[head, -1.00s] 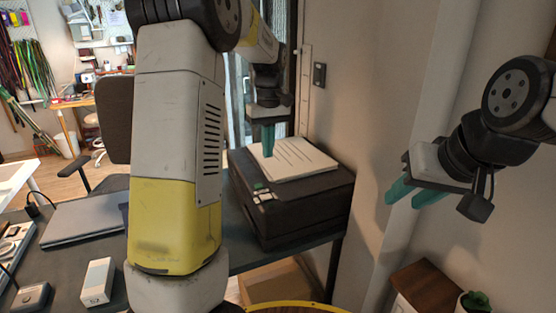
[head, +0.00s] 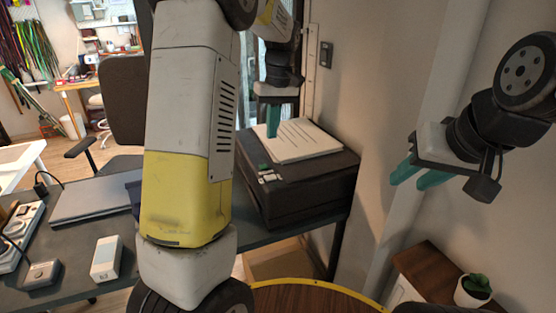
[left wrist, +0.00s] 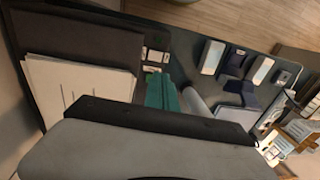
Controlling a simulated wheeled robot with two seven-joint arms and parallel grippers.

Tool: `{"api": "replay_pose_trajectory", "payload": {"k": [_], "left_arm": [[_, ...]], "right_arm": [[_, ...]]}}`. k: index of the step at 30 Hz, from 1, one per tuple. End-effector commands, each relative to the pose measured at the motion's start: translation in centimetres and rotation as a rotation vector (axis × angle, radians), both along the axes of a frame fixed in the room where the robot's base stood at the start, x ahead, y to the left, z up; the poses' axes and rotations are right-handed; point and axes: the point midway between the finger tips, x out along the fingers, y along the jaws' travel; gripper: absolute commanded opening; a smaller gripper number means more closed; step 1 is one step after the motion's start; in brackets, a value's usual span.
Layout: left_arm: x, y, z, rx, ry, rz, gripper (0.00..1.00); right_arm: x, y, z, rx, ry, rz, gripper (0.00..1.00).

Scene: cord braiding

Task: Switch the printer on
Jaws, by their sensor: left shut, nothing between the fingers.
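The black printer (head: 305,195) stands on the dark desk, with white printed sheets (head: 295,142) on its top. A small panel of pale and green buttons (head: 268,174) is on its near left top edge. My left gripper (head: 273,133) is shut and empty, pointing down just above the printer's back left side, behind the panel. In the left wrist view its teal fingers (left wrist: 163,92) are beside the buttons (left wrist: 153,58), and contact cannot be told. The printer (left wrist: 80,45) fills the left there. My right gripper (head: 408,180) is open and empty, right of the printer.
A closed laptop (head: 95,200), a white box (head: 107,258) and a power strip (head: 22,235) lie on the desk to the left. A wall and pale pipe stand right of the printer. A round wooden top (head: 310,302) and a potted plant (head: 473,288) are in front.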

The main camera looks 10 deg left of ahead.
Motion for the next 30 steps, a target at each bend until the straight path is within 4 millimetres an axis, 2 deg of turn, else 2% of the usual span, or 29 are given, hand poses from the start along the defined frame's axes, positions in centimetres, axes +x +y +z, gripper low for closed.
{"api": "replay_pose_trajectory", "payload": {"k": [12, 18, 24, 30], "left_arm": [[-0.7, 0.9, -8.3, 0.001, 0.006, 0.001, 0.0], [-0.9, 1.2, -11.5, 0.001, 0.003, 0.0, 0.0], [-1.0, 1.3, -13.0, 0.001, 0.002, 0.0, 0.0], [-0.9, 1.3, -13.2, 0.001, -0.001, 0.0, 0.0]], "right_arm": [[0.0, 0.0, 0.0, 0.0, 0.0, 0.0, 0.36], [0.0, 0.0, 0.0, 0.0, 0.0, 0.0, 0.36], [0.0, 0.0, 0.0, 0.0, 0.0, 0.0, 0.36], [0.0, 0.0, 0.0, 0.0, 0.0, 0.0, 0.36]]}}
